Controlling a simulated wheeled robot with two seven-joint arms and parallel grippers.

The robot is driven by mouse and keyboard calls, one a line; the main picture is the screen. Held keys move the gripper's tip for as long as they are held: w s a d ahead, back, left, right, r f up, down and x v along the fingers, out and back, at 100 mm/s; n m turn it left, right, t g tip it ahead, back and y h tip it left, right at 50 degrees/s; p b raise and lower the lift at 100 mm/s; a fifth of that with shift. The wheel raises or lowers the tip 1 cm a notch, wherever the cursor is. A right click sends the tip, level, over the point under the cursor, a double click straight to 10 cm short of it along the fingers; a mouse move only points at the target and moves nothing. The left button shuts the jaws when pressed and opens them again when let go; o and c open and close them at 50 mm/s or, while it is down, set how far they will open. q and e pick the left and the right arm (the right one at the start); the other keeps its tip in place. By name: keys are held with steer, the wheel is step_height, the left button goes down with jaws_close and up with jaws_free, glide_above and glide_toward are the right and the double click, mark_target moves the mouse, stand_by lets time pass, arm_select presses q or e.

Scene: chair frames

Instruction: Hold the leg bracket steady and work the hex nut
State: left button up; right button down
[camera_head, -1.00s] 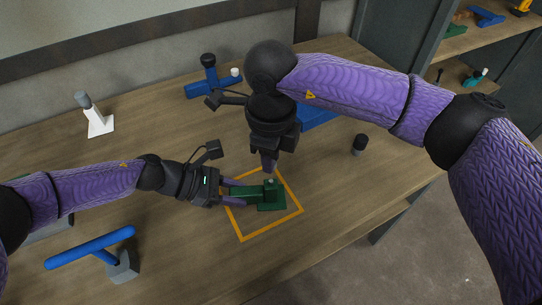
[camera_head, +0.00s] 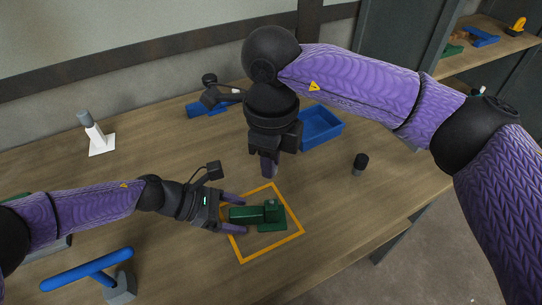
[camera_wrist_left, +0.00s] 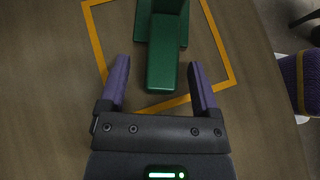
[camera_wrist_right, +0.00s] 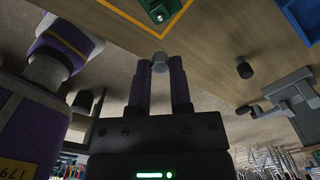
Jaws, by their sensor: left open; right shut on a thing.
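The green leg bracket (camera_head: 244,214) lies inside the orange outline on the table, with a small stud on its upright block. It also shows in the left wrist view (camera_wrist_left: 166,60), and its edge shows in the right wrist view (camera_wrist_right: 152,8). My left gripper (camera_head: 238,215) is open around the bracket's narrow end, its fingers apart from it. My right gripper (camera_head: 268,175) is above and behind the bracket, clear of it. It is shut on the grey hex nut (camera_wrist_right: 160,62), which sits at its fingertips. The nut is not clear in the head view.
A blue bin (camera_head: 322,128) stands behind my right gripper. A dark cylinder (camera_head: 360,163) stands to the right. A white stand with a grey top (camera_head: 98,140) is at the back left, and a blue bar on a grey block (camera_head: 88,268) at the front left.

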arm_select(q)
steer(key=v, duration=1.2)
